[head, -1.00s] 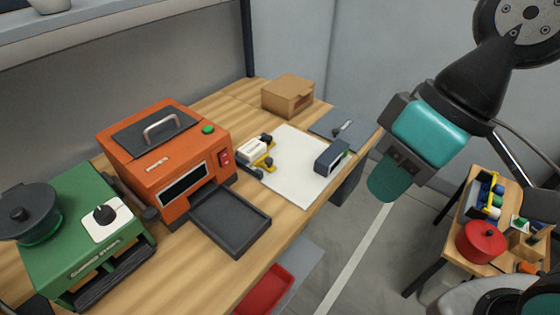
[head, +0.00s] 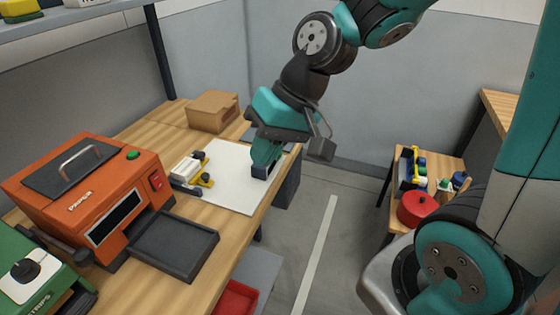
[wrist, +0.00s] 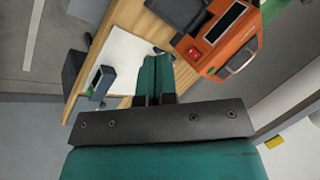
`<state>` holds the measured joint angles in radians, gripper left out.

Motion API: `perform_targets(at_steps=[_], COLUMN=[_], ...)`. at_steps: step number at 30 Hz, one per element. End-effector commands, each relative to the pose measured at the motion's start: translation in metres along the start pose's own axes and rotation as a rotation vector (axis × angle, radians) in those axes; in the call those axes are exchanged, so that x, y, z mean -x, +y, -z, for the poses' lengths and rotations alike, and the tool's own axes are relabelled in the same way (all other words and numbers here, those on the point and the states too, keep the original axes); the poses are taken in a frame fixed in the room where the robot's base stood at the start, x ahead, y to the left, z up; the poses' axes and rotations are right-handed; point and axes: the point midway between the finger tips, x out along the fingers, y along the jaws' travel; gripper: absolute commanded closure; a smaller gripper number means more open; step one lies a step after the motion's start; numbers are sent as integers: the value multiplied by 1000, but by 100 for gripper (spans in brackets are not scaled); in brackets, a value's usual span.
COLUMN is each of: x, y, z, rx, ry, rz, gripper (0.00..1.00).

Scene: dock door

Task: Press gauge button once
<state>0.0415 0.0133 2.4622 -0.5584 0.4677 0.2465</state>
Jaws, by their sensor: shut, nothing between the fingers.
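A dark blue-grey box (head: 262,172) with a pale panel on one side stands on the white sheet, near the bench's front edge; it may be the gauge. In the head view my gripper (head: 265,154) overlaps it and hides much of it. In the wrist view the box (wrist: 102,80) shows to the left of my gripper (wrist: 155,60), apart from the fingers in the picture. My gripper is shut and empty, its teal fingers together. I cannot make out a button on the box.
A white and yellow tool (head: 190,172) lies on the white sheet (head: 228,190). The orange machine (head: 75,200) with its dark tray (head: 175,247) stands left of it. A cardboard box (head: 213,111) is behind. A side table at right holds a red pot (head: 417,208).

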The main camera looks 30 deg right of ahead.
Motion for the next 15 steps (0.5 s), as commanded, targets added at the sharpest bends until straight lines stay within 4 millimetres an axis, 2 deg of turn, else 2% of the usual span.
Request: perform_targets(at_steps=[1, 3, 5, 6, 9, 12, 15], x=[-22, -38, -50, -58, -74, -87, -96], y=[34, 72, 108, 133, 196, 251, 294], z=[22, 49, 67, 78, 95, 101, 101], rx=[-159, -359, -526, -634, -890, -1104, -1267], ry=[39, 105, 161, 200, 291, 373, 438], rz=[22, 60, 93, 117, 178, 236, 283], gripper=[100, 100, 100, 100, 100, 100, 100])
